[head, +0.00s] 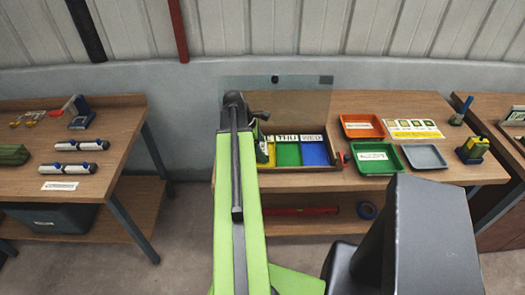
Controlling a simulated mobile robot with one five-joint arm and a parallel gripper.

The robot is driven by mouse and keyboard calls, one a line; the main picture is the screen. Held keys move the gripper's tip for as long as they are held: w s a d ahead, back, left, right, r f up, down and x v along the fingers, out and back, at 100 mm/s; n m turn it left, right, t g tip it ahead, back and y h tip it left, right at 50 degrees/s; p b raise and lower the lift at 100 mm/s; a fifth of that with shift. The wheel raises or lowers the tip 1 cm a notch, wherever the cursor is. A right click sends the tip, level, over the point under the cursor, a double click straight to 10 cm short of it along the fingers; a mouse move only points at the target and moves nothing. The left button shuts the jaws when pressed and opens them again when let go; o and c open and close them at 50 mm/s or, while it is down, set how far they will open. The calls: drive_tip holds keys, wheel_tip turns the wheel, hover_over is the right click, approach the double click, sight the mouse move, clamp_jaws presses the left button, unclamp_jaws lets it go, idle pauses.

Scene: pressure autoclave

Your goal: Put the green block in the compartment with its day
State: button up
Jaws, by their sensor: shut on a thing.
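The wooden day box (333,150) stands on the middle bench, its clear lid (290,100) raised at the back. Its blue compartment (314,153) lies under the label WED (312,138). Its green compartment (288,155) lies under the label THU (288,138). A yellow compartment (271,155) shows at the left, its label mostly hidden by my arm. My gripper (261,142) is over the left part of the box, largely hidden behind my green arm. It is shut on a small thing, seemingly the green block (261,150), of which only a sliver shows. Any day marking on it is hidden.
Right of the box are an orange tray (362,126), a green tray (376,158), a grey tray (423,156) and a coloured chart (412,129). A yellow-and-dark device (472,150) stands at the bench's right end. The left bench (105,185) is separated by a floor gap.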

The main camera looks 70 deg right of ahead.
drive_tip(key=o, duration=1.4)
drive_tip(key=shift+f, duration=0.1)
drive_tip(key=shift+r+p, duration=0.3)
drive_tip(key=shift+r, duration=0.1)
drive_tip(key=p+v, duration=1)
drive_tip(key=v, duration=0.1)
drive_tip(key=shift+w+r, duration=0.2)
